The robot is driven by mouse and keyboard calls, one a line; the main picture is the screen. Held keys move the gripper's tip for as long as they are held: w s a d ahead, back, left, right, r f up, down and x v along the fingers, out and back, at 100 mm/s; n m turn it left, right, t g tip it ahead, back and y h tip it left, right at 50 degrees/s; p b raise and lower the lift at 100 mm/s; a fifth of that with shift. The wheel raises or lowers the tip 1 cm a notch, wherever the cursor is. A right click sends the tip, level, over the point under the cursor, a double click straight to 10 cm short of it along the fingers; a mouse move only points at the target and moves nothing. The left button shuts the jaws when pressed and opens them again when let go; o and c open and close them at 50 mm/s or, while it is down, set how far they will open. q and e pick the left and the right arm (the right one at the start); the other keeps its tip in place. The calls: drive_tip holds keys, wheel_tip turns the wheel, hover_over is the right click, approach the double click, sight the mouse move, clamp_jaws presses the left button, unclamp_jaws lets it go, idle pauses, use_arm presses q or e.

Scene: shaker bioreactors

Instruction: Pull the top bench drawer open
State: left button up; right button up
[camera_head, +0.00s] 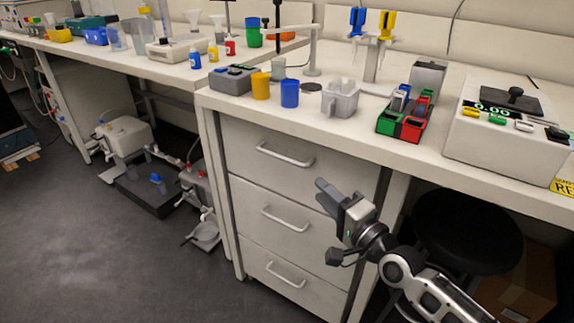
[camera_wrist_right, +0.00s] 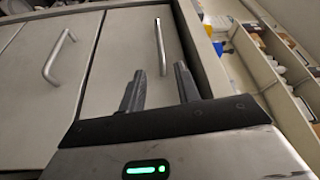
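The top bench drawer (camera_head: 330,155) is the uppermost of three pale drawer fronts under the bench and sits flush, closed. Its silver bar handle (camera_head: 285,155) shows in the head view and also in the right wrist view (camera_wrist_right: 160,45). My right gripper (camera_head: 325,194) is in front of the drawers, to the right of and lower than the top handle in the head view. In the right wrist view its two dark fingers (camera_wrist_right: 160,85) are apart and empty, with the top handle ahead of them, not touching. My left gripper is not in view.
The middle drawer handle (camera_head: 285,218) and bottom drawer handle (camera_head: 285,275) are below. The bench top (camera_head: 350,130) holds cups, a grey jug (camera_head: 341,97) and a scale (camera_head: 508,130). A black stool (camera_head: 468,230) stands right of the drawers. Floor (camera_head: 100,250) at left is clear.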

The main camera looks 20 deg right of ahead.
sight(286, 160)
drive_tip(key=b+x, duration=0.1)
drive_tip(key=x, duration=1.2)
drive_tip(key=shift+w+a+r, duration=0.1)
drive_tip(key=shift+w+a, duration=0.1)
drive_tip(key=shift+w, duration=0.25)
clamp_jaws()
